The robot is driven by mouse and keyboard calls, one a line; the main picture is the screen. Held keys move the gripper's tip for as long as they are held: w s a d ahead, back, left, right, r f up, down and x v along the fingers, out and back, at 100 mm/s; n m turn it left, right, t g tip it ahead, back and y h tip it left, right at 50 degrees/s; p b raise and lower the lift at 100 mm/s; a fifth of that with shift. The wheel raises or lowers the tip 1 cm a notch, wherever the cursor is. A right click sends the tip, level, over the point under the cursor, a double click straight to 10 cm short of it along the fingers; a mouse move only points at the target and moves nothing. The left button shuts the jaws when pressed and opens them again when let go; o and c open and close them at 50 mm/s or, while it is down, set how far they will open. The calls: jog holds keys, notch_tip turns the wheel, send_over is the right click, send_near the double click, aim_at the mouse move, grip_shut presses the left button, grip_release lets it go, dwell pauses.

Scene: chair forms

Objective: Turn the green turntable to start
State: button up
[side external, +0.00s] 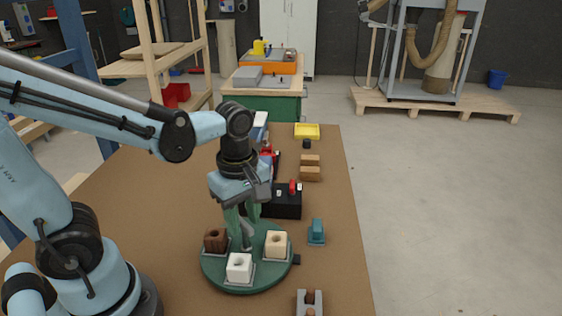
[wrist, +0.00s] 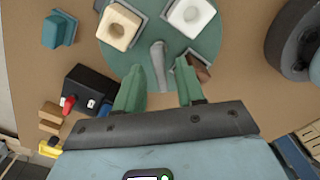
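The green turntable (side external: 212,271) lies on the brown table, and it also fills the upper middle of the wrist view (wrist: 140,60). Around its top sit a white block (side external: 239,268), a cream block (side external: 277,244) and a dark brown block (side external: 215,240), each with a hole on top. A grey upright handle (wrist: 158,62) stands near the turntable's middle. My gripper (side external: 241,225) points down over the turntable. Its green fingers (wrist: 160,82) are apart, with the handle showing in the gap between them. I cannot tell whether either finger touches the handle.
A black box with a red switch (side external: 283,203) stands behind the turntable. A teal block (side external: 317,232) stands to its right. A grey holder with brown pieces (side external: 309,302) is at the front right. Brown blocks (side external: 310,170) and a yellow tray (side external: 307,131) are farther back.

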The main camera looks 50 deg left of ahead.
jog(key=shift+r, duration=0.1)
notch_tip(320, 180, up, 12)
dwell(0.7)
notch_tip(320, 180, down, 7)
jog(key=w+a+m+t, duration=0.2)
jog(key=m+t, duration=0.5)
jog(key=m, duration=1.1)
jog(key=shift+w, duration=0.35)
